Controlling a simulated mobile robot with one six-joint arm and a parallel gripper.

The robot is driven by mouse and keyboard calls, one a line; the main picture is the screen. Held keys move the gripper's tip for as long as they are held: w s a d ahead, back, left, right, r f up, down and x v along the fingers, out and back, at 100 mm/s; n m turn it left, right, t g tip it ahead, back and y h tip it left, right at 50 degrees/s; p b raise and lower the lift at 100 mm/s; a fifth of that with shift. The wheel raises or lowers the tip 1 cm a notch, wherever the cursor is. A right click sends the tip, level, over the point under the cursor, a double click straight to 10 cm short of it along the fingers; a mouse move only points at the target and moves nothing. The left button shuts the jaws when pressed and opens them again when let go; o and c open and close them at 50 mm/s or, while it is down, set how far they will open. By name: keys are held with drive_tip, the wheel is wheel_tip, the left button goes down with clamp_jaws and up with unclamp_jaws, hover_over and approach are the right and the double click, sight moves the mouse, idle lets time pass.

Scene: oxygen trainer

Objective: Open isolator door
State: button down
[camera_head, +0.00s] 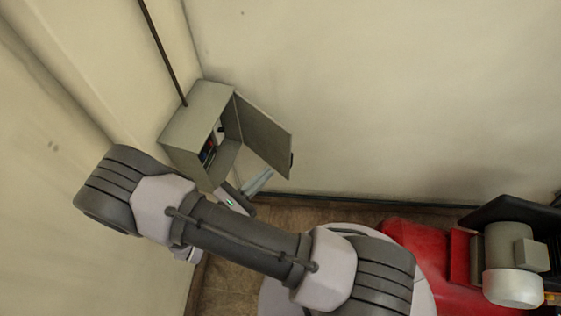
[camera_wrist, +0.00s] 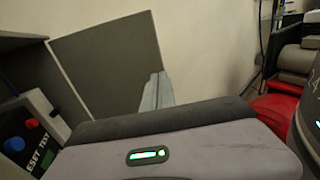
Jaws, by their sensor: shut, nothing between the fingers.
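The grey isolator box (camera_head: 190,122) is mounted in the wall corner. Its door (camera_head: 265,135) stands wide open, swung out to the right, with a dark handle (camera_head: 291,160) on its free edge. The door's inner face also shows in the wrist view (camera_wrist: 105,65). My gripper (camera_head: 262,178) is just below the door, in front of the box opening. In the wrist view its pale fingers (camera_wrist: 156,92) are together and empty, overlapping the door's lower right edge. Whether they touch the door I cannot tell.
Inside the box, a panel (camera_wrist: 28,135) with a blue and a red button and the lettering "RESET TEST" shows. A dark conduit (camera_head: 165,55) runs up from the box. Red machinery (camera_head: 430,250) stands at right. The wall right of the door is clear.

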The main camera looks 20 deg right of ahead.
sight(288, 155)
drive_tip(key=b+x, duration=0.1)
drive_tip(key=x, duration=0.4)
drive_tip(key=shift+f, duration=0.1)
drive_tip(key=shift+w+d, duration=0.4)
drive_tip(key=shift+d, duration=0.25)
drive_tip(key=shift+w+d, duration=0.15)
drive_tip(key=shift+d, duration=0.35)
drive_tip(key=w+a+p+x, duration=0.1)
drive_tip(key=w+x, duration=0.1)
drive_tip(key=x, duration=1)
drive_tip(key=shift+w+d, duration=0.1)
